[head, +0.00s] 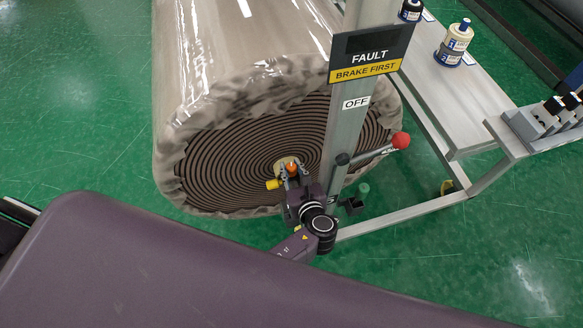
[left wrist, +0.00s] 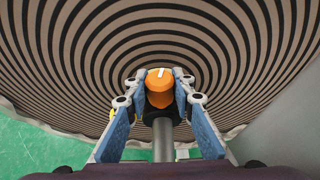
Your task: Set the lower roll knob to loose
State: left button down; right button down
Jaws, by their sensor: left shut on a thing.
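The roll knob is an orange knob (head: 291,168) at the centre of the wrapped roll's end face. In the left wrist view the knob (left wrist: 159,88) has a white mark at its top edge, pointing up and slightly right. My left gripper (head: 290,172) is at the knob, with its arm coming from below. In the left wrist view the blue-grey fingers (left wrist: 160,96) stand on both sides of the knob and are shut on it. No loose or tight lettering can be read near the knob. My right gripper is not in view.
The large wrapped roll (head: 235,75) lies behind the knob. A grey post (head: 345,125) stands just right of my gripper, with a FAULT BRAKE FIRST sign (head: 368,56) and an OFF label (head: 356,103). A red-balled lever (head: 400,140) sticks out right. A bench (head: 450,105) holds bottles.

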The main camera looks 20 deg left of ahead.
aim_at(292, 172)
pick_arm(q)
jog(key=c, duration=1.6)
grip_release()
jog(key=shift+v, duration=3.7)
